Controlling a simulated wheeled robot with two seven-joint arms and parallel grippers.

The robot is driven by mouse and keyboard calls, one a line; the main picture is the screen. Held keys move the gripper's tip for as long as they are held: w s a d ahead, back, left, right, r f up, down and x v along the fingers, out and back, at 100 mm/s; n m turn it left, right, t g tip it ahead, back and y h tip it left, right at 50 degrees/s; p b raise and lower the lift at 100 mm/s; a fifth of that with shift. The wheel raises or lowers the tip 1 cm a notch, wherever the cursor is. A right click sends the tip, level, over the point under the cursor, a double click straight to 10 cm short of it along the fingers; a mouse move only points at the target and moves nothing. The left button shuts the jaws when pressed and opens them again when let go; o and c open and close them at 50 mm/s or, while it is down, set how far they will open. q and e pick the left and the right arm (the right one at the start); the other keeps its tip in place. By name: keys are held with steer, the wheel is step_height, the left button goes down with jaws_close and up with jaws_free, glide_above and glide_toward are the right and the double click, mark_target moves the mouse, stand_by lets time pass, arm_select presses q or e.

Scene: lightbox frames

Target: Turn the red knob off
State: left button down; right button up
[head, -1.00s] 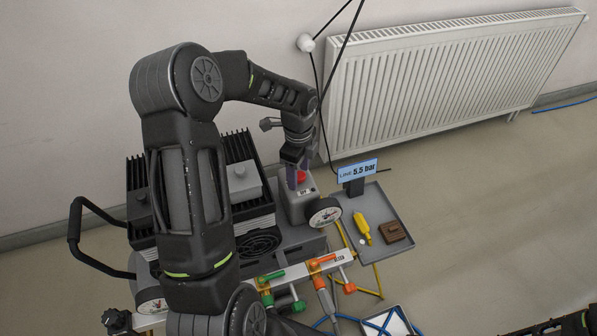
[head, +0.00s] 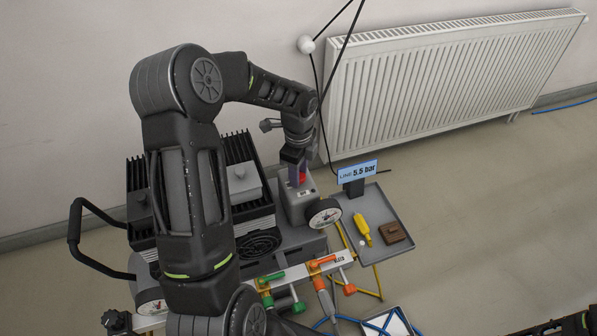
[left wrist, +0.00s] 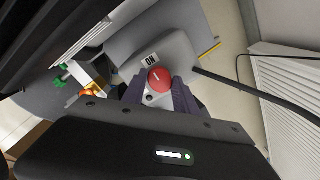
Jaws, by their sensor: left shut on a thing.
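The red knob (left wrist: 159,79) sits on top of a grey box (head: 298,208), with a white "ON" label (left wrist: 151,59) beside it in the left wrist view. A short pale mark shows on the knob's face. My left gripper (head: 298,177) reaches down onto the knob from above. In the left wrist view its two dark fingers stand on either side of the knob, shut on it. In the head view the fingers hide part of the knob. My right gripper cannot be made out.
A grey tray holds a yellow bottle-like thing (head: 362,229) and a brown block (head: 392,233). Green and orange valves (head: 322,262) lie in front. A black cable hangs close by.

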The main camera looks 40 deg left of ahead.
arm_select(q)
steer(key=shift+n, duration=0.4)
steer(key=n, duration=0.8)
steer(key=shift+n, duration=0.4)
steer(key=n, duration=0.4)
steer(key=shift+n+p, duration=0.3)
steer(key=shift+p, duration=0.05)
steer(key=shift+n, duration=1.9)
steer(key=c, duration=0.9)
jaws_free()
steer(key=shift+c, duration=0.2)
